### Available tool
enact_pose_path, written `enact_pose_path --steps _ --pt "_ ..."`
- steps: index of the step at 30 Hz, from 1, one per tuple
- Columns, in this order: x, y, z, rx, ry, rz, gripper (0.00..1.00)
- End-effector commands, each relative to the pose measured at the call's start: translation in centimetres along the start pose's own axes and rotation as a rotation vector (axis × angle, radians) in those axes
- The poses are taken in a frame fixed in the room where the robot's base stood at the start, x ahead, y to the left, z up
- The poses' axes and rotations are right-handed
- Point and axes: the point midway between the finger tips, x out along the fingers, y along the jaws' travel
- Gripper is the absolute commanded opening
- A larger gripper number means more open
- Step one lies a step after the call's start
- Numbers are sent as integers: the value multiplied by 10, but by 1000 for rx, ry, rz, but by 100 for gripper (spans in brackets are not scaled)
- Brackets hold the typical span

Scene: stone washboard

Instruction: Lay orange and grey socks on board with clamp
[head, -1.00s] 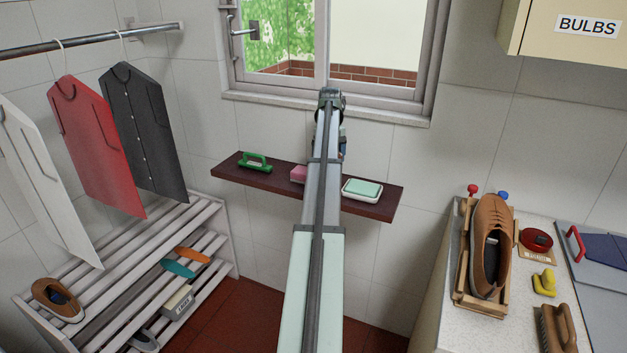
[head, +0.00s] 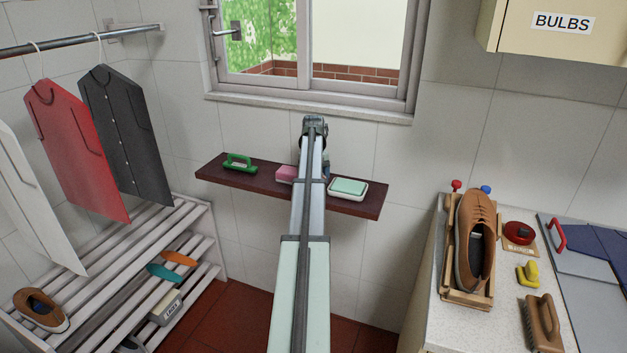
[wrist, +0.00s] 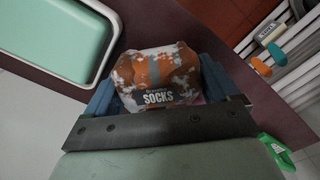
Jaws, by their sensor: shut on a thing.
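An orange and grey-white patterned socks bundle (wrist: 160,68) with a dark "SOCKS" band sits between the blue fingers of my gripper (wrist: 158,86) in the wrist view. The gripper is shut on it, above the dark wall shelf. In the head view my own arm hides most of the gripper and the socks. A grey board (head: 588,262) with a red-handled clamp (head: 558,236) lies on the counter at the far right, well away from my gripper. Dark blue cloth (head: 600,243) lies on the board's upper part. The board's right side is cut off.
The wall shelf (head: 214,172) bears a green brush (head: 240,163), a pink block (head: 286,174) and a green soap in a white dish (head: 348,188). A brown shoe (head: 474,245) on a wooden stand, a yellow item (head: 528,273) and a brown brush (head: 543,322) occupy the counter (head: 500,318).

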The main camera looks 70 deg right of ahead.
Motion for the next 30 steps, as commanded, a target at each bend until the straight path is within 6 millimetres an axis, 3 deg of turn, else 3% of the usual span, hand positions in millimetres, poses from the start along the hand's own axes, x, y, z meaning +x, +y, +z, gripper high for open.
enact_pose_path --steps 5,6,9,20,30 --pt "2 0 0 0 0 0 54" --pt "3 0 0 0 0 0 89" --pt "3 0 0 0 0 0 99" --pt "-3 0 0 0 0 0 100" --pt "-58 1 -1 0 2 1 100"
